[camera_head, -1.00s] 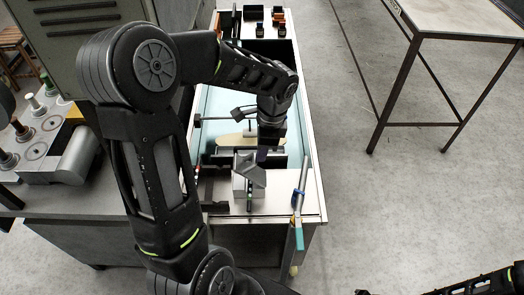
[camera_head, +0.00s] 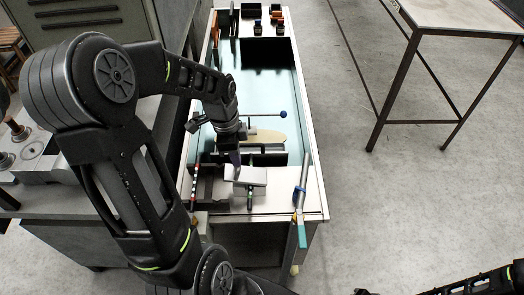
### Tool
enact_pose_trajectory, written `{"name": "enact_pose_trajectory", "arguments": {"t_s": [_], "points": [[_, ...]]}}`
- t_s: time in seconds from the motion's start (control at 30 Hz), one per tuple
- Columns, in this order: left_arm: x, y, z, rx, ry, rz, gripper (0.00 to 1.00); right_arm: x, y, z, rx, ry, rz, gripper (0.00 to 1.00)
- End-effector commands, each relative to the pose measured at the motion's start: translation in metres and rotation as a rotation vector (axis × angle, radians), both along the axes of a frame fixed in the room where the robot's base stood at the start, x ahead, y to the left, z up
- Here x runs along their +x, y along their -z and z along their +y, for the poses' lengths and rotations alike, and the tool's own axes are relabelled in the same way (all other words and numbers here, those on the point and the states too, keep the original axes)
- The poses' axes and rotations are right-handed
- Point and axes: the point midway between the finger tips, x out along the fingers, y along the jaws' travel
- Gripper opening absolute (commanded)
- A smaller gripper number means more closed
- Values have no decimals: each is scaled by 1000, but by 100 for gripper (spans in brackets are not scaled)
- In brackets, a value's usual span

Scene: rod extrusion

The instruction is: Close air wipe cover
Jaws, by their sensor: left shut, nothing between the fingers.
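The air wipe cover (camera_head: 246,175) is a pale grey plate on a small block at the near end of the long trough. It looks flat, lying on or just above the block. My left arm comes in from the left over the trough, and my left gripper (camera_head: 237,163) points down at the cover's left edge. It is shut and empty. Whether its tips touch the cover is hard to tell. Part of my right arm shows at the bottom right corner; its gripper is out of view.
The trough (camera_head: 322,208) has a thin rod with a blue ball (camera_head: 283,113) across it. Small dark containers (camera_head: 257,27) stand at the far end. A table (camera_head: 455,25) stands at right, with clear floor between.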

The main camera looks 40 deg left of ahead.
Motion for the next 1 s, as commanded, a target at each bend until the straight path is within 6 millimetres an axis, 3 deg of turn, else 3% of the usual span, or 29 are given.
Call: {"name": "enact_pose_trajectory", "arguments": {"t_s": [0.33, 1.0], "points": [[-8, 21, 11, 0, 0, 0, 0, 2, 17, 1, 4, -2, -6, 0], [-10, 22, 13, 1, 0, 1, 0, 3, 18, 1, 5, -3, -8, 0]]}}
